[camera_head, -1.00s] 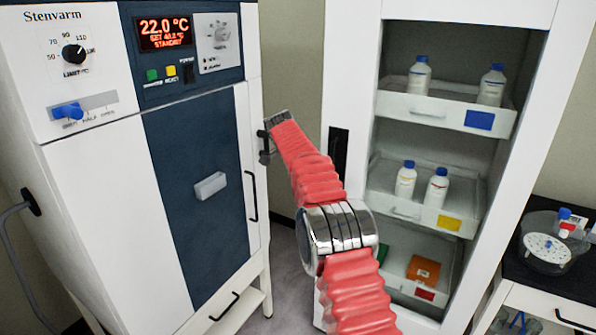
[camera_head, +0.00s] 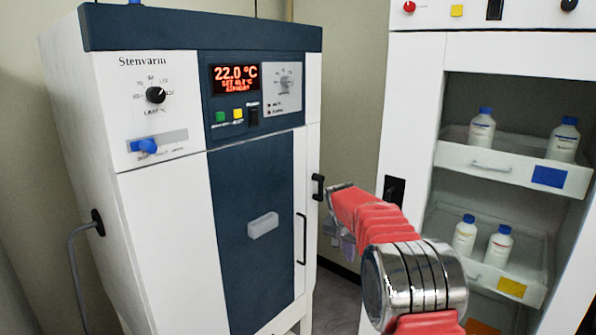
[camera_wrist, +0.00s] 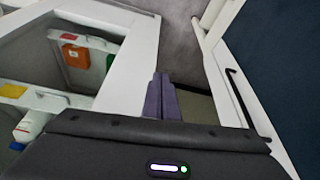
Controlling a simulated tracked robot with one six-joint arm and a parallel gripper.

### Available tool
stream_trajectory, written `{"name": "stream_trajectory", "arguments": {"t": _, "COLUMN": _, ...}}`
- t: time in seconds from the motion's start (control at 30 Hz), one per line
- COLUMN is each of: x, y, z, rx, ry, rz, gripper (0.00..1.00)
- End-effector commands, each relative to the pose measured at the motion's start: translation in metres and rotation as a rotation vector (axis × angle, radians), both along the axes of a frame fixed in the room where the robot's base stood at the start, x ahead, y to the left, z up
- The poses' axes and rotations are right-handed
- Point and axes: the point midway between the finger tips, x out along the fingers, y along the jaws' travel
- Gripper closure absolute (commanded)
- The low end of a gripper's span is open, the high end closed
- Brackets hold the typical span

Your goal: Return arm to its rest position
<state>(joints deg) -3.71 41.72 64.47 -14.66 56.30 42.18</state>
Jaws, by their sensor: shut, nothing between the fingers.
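My arm with red sleeves reaches forward in the head view, between a white and dark blue oven and an open white cabinet. My gripper (camera_head: 345,241) is partly hidden behind the forearm's far end. In the wrist view my gripper's purple fingers (camera_wrist: 161,95) are together, with nothing between them. They point at the gap between the cabinet and the oven and appear to touch neither.
The oven (camera_head: 165,225) stands left with its door shut; its display reads 22.0 °C. The cabinet (camera_head: 410,110) at right holds drawers with white bottles (camera_head: 481,130). In the wrist view an orange box (camera_wrist: 75,55) lies in a lower drawer. Grey floor (camera_wrist: 185,35) shows between them.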

Motion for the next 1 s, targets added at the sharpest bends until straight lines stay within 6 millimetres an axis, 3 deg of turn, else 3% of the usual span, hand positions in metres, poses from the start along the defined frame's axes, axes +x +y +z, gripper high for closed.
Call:
{"name": "stream_trajectory", "arguments": {"t": 0.4, "x": -0.110, "y": 0.003, "z": 0.031, "rx": -0.014, "ry": 0.108, "rz": 0.251, "gripper": 1.00}}
{"name": "stream_trajectory", "arguments": {"t": 1.0, "x": -0.266, "y": 0.005, "z": 0.065, "rx": -0.011, "ry": 0.150, "rz": 0.482, "gripper": 1.00}}
